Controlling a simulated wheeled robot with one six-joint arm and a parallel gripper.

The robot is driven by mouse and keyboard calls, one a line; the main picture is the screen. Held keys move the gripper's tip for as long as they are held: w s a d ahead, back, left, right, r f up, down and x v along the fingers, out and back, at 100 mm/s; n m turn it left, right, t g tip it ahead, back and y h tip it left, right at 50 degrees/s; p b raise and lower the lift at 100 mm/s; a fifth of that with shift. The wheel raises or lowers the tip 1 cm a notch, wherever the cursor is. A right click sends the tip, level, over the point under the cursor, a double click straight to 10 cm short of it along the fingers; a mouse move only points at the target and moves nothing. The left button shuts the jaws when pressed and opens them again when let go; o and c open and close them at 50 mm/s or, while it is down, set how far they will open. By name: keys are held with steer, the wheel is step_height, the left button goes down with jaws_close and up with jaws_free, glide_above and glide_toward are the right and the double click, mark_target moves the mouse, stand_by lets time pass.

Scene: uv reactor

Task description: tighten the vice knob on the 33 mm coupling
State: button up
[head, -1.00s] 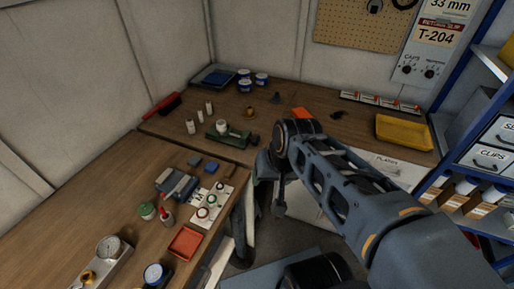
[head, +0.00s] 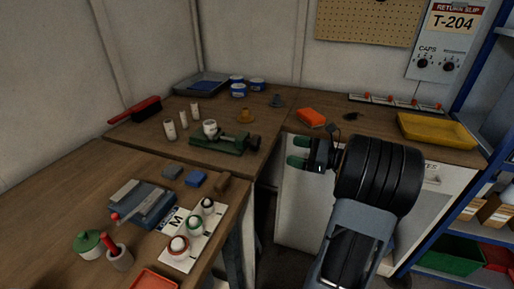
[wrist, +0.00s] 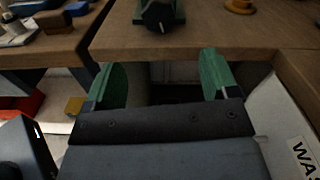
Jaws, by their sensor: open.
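The green vice (head: 217,143) stands on the back bench near its front edge. A white coupling (head: 210,129) sits upright at its jaws. The dark vice knob (head: 254,142) is at the vice's right end. In the wrist view the knob (wrist: 159,17) is at the top middle, with part of the green vice behind it. My gripper (head: 297,152) has green fingertips and is open and empty. It is right of the knob in the head view, apart from it. In the wrist view my gripper (wrist: 160,82) points toward the bench edge, with the knob beyond its fingers.
The back bench edge (wrist: 190,44) lies ahead of my fingers. An orange block (head: 311,117), a brass-coloured part (head: 245,116) and several white cylinders stand near the vice. A yellow tray (head: 436,130) is at the right. The left bench (head: 75,190) holds several tools.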

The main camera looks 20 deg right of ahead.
mark_target(260, 143)
steer(key=x, duration=1.2)
steer(key=shift+w+a+b, duration=0.1)
steer(key=shift+a+b, duration=0.15)
steer(key=shift+b, duration=0.15)
steer(key=c, duration=0.9)
steer(key=shift+r+m+p, duration=0.25)
steer(key=shift+m+p, duration=0.25)
steer(key=shift+p, duration=1)
steer(key=shift+f+m, duration=0.3)
steer(key=o, duration=0.9)
steer(key=shift+d, duration=0.1)
